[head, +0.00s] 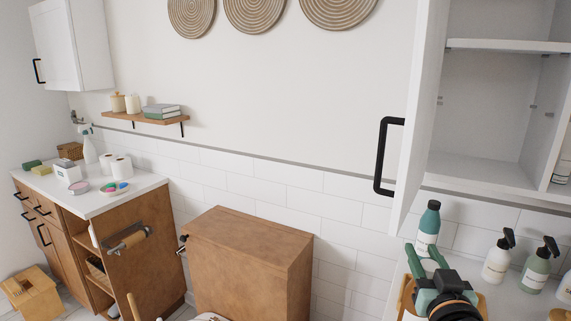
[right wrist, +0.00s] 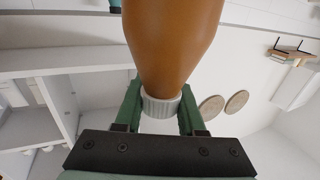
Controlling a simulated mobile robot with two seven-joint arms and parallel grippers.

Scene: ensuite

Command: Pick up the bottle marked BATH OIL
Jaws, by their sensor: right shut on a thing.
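My right gripper (head: 427,262) is low at the right of the head view, over the counter. In the right wrist view its green fingers (right wrist: 160,108) are shut on the ribbed white cap (right wrist: 160,104) of an amber-brown bottle (right wrist: 173,40). No label shows on the part of this bottle in view, so I cannot read whether it is marked BATH OIL. In the head view I cannot clearly make out the held bottle behind the gripper. My left gripper is not in view.
A teal bottle (head: 429,224) stands just behind the right gripper. Pump bottles, one white (head: 497,262) and one green (head: 536,270), stand to its right. An open cabinet door (head: 415,110) with a black handle hangs above. A wooden cabinet (head: 250,260) stands left.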

